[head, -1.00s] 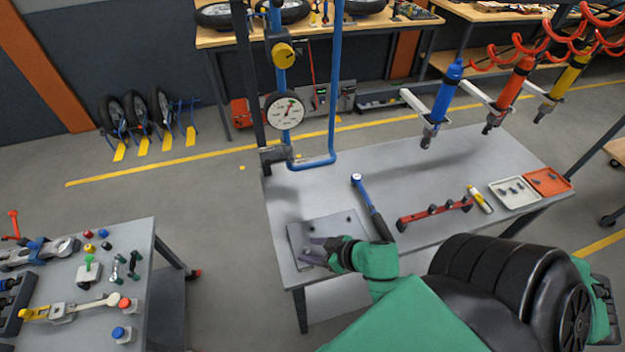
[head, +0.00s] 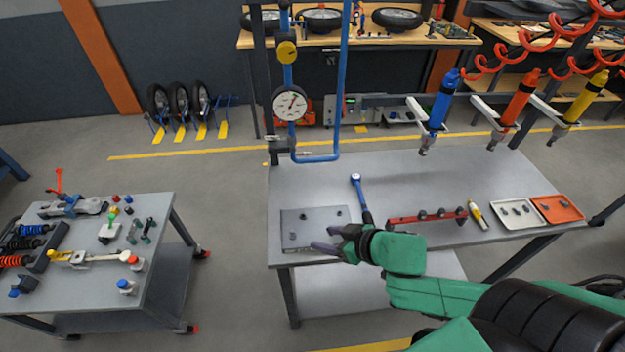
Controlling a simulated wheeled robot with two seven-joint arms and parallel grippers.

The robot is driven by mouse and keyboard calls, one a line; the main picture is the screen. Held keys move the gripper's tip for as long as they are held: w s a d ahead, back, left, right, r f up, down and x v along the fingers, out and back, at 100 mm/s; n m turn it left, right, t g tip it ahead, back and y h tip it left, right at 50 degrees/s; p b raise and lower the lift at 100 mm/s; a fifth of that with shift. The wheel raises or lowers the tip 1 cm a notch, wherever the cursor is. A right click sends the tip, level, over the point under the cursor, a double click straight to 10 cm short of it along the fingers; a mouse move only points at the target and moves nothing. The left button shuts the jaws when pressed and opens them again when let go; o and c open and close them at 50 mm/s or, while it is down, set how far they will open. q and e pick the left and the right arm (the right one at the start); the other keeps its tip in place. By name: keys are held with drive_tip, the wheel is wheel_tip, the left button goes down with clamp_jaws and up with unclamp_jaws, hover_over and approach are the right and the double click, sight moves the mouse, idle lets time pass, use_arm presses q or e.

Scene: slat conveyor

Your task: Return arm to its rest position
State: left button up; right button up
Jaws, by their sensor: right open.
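My right gripper (head: 326,240) is open over the front left part of the grey workbench (head: 300,190), at the front edge of a flat grey plate (head: 312,217). Nothing shows between its fingers. My right arm, green and black, reaches in from the lower right. I cannot tell how far the fingers are above the plate. My left gripper is not in view.
A torque wrench (head: 361,197) lies on the bench beside the gripper, with a red rail (head: 428,216) to its right. Blue, orange and yellow tools (head: 515,97) hang above. A grey cart (head: 165,262) stands at left. A blue pipe with a gauge (head: 290,104) rises behind.

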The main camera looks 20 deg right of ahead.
drive_tip(key=s+d+f+m+g+h, duration=0.3)
drive_tip(key=s+d+g+h, duration=0.15)
drive_tip(key=s, duration=0.35)
wheel_tip(320, 180, down, 29)
drive_tip(key=s+g+b, duration=0.2)
drive_tip(key=s+b, duration=0.1)
drive_tip(key=b, duration=0.3)
use_arm(q)
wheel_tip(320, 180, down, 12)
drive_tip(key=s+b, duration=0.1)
drive_tip(key=b, duration=0.4)
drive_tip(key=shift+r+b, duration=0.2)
drive_tip(key=shift+b, duration=0.15)
use_arm(e)
drive_tip(key=s+d+f+n+g, duration=0.1)
drive_tip(key=s+d+f, duration=0.1)
drive_tip(key=s+f, duration=1.5)
wheel_tip(320, 180, down, 4)
drive_tip(key=shift+r, duration=0.1)
